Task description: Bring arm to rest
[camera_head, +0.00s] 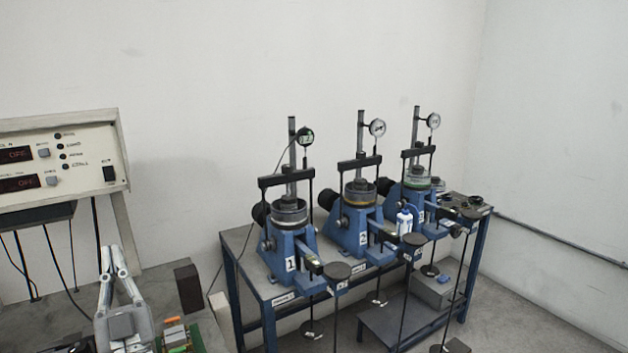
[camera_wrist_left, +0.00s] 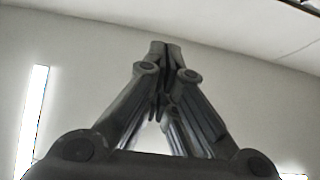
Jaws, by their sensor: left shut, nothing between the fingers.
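My left gripper (camera_head: 111,262) stands at the lower left of the head view, pointing up, in front of the wall and left of the blue lever frames. It is shut and empty. In the left wrist view its fingertips (camera_wrist_left: 165,48) meet at the top, with only wall and ceiling behind them. Three blue lever frames stand on a bench: frame 1 (camera_head: 291,254), frame 2 (camera_head: 352,238) and a third (camera_head: 398,207) behind. Each has a dial gauge on top and a lever arm towards the front. My right gripper is in neither view.
A control panel (camera_head: 85,165) with displays reading OFF stands at the left. Below it, a dark brown block (camera_head: 189,288) and a cluster of small coloured items (camera_head: 178,335) sit near my gripper.

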